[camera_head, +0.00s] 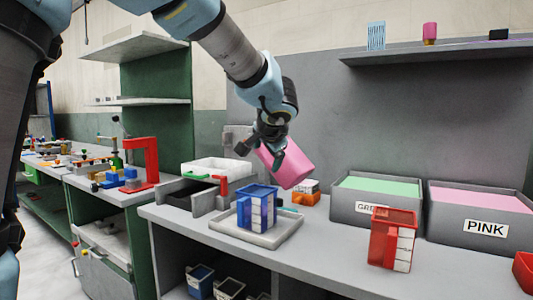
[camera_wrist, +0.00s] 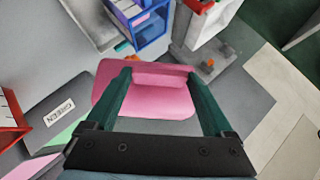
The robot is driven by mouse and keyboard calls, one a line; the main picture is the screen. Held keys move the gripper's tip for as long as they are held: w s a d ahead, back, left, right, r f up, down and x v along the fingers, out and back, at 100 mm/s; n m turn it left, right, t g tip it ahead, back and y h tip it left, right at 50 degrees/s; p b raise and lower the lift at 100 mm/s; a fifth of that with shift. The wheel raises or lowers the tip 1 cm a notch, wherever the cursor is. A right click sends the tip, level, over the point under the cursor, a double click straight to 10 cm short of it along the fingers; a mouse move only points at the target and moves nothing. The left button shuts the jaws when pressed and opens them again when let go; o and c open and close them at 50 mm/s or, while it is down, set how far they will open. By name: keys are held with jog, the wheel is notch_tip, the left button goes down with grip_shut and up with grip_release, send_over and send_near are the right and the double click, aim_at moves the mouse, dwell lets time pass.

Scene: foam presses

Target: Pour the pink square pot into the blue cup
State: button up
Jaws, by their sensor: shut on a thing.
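The pink square pot (camera_head: 291,168) is in my gripper (camera_head: 268,148), held in the air and tilted, above and a little right of the blue cup. In the wrist view the pot (camera_wrist: 140,98) lies between the two green fingers of my gripper (camera_wrist: 160,74). Its contents do not show clearly. The blue cup (camera_head: 243,213), with white marked panels, stands upright on a pale grey tray (camera_head: 254,237) on the bench. In the wrist view the blue cup (camera_wrist: 153,30) is beyond the pot, apart from it. No stream shows between them.
A red cup (camera_head: 380,240) with white panels stands at right, before the grey bins labelled green (camera_head: 347,209) and pink (camera_head: 452,226). An orange block (camera_head: 307,188) sits behind the tray. A red stand (camera_head: 141,160) is left. A shelf (camera_head: 440,53) hangs above.

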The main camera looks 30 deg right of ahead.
jog(key=shift+w+a+f+n+g+h+p, duration=0.2)
jog(key=shift+g+p, duration=0.3)
jog(key=shift+p, duration=1.15)
jog(key=shift+s+d+f+n+g+h+p, duration=0.2)
jog(key=shift+g+p, duration=0.3)
jog(key=shift+p, duration=1.15)
jog(key=shift+w+a+f+n+g+h+p, duration=0.1)
jog(key=shift+w+f+n+g+p, duration=0.3)
jog(key=shift+p, duration=1.25)
jog(key=shift+w+a+f+n+g+h+p, duration=0.15)
jog(key=shift+f+g+p, duration=0.35)
jog(key=shift+p, duration=1.2)
jog(key=shift+w+a+f+n+g+h+p, duration=0.2)
jog(key=shift+g+p, duration=0.5)
jog(key=shift+p, duration=1)
